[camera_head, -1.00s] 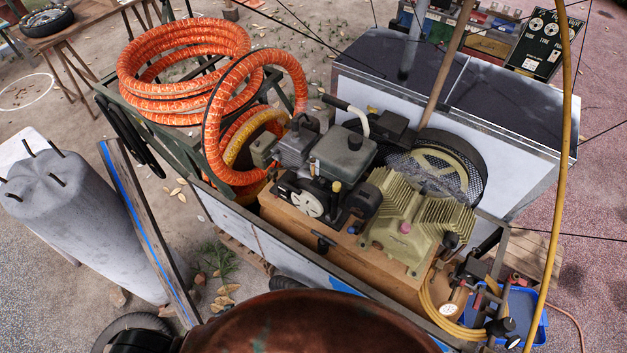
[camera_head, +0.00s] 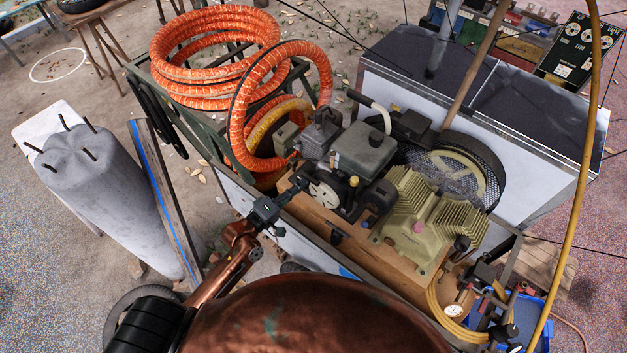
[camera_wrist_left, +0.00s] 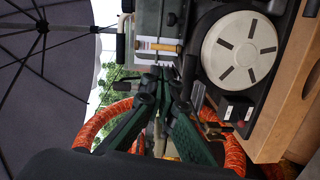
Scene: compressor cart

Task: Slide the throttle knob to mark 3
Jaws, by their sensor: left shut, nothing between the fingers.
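The engine (camera_head: 362,150) sits on the compressor cart, with a round white slotted starter cover (camera_head: 324,196) on its near side. My left gripper (camera_head: 290,194) is just left of that cover, its fingers shut and empty, pointing at the engine. In the left wrist view, the dark green fingers (camera_wrist_left: 168,84) lie left of the white cover (camera_wrist_left: 240,47). My right gripper is not in view.
The finned compressor head (camera_head: 422,215) stands right of the engine on the wooden deck. Orange hose coils (camera_head: 215,50) are behind and left. A grey cylinder (camera_head: 95,195) and an upright board (camera_head: 165,200) stand left of my arm.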

